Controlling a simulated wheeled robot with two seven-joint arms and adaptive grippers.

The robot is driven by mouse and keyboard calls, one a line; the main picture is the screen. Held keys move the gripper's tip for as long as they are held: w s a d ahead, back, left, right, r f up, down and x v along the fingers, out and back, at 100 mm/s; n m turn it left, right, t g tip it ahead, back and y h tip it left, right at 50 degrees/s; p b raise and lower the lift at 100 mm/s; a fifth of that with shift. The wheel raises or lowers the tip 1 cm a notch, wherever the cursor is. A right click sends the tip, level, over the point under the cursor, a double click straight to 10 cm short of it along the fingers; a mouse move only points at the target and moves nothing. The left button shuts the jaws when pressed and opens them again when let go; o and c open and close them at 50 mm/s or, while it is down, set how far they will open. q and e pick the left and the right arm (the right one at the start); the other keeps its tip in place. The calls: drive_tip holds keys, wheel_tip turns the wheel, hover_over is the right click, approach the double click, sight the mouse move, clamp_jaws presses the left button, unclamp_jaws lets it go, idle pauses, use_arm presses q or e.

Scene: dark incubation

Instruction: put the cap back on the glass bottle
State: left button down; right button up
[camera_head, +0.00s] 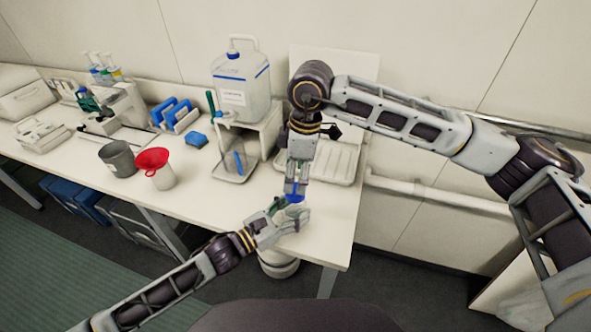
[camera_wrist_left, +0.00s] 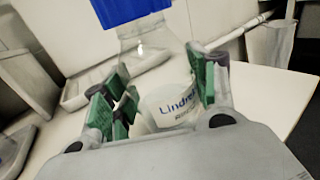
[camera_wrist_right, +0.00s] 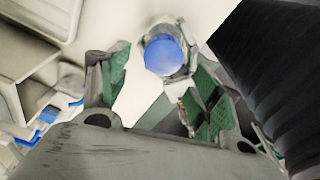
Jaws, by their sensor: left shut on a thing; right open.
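The clear glass bottle (camera_wrist_left: 150,48), with a white label in blue print, stands upright at the table's front right. My left gripper (camera_wrist_left: 158,88) is shut on its body from the side. The blue cap (camera_wrist_left: 128,10) sits at the top of the bottle's neck; how tightly it is seated cannot be told. The cap also shows in the head view (camera_head: 295,198) and in the right wrist view (camera_wrist_right: 163,55). My right gripper (camera_head: 296,183) points down from above, just over the cap. Its jaws are open, with the cap showing beyond and between the fingertips.
Behind the right gripper are a white tray (camera_head: 345,178) and a large clear jug (camera_head: 241,85) on a stand. Farther left are a red funnel (camera_head: 152,158), a grey beaker (camera_head: 117,158) and blue racks (camera_head: 175,113). The tabletop left of the bottle is clear.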

drive_tip(key=shift+t, duration=0.5)
drive_tip(key=r, duration=0.2)
drive_tip(key=w+r, duration=0.1)
drive_tip(key=r, duration=0.1)
drive_tip(key=shift+w+a, duration=0.15)
drive_tip(key=shift+a, duration=0.05)
drive_tip(key=n, duration=0.4)
drive_tip(key=n+h, duration=0.1)
drive_tip(key=n, duration=0.8)
drive_tip(key=shift+s+d+f+h, duration=0.25)
drive_tip(key=shift+d+f+h, duration=0.05)
drive_tip(key=shift+f, duration=0.05)
drive_tip(key=n, duration=0.3)
drive_tip(key=shift+s+f+g, duration=0.1)
drive_tip(key=shift+f+g, duration=0.1)
drive_tip(key=shift+g, duration=0.1)
drive_tip(key=n, duration=0.4)
drive_tip(key=shift+s+f, duration=0.1)
drive_tip(key=n, duration=0.6)
drive_tip(key=shift+s, duration=0.15)
drive_tip(key=n, duration=0.4)
drive_tip(key=shift+s+a+g, duration=0.1)
drive_tip(key=shift+g, duration=0.2)
drive_tip(key=n, duration=0.8)
drive_tip(key=shift+a, duration=0.1)
drive_tip(key=shift+n, duration=1.8)
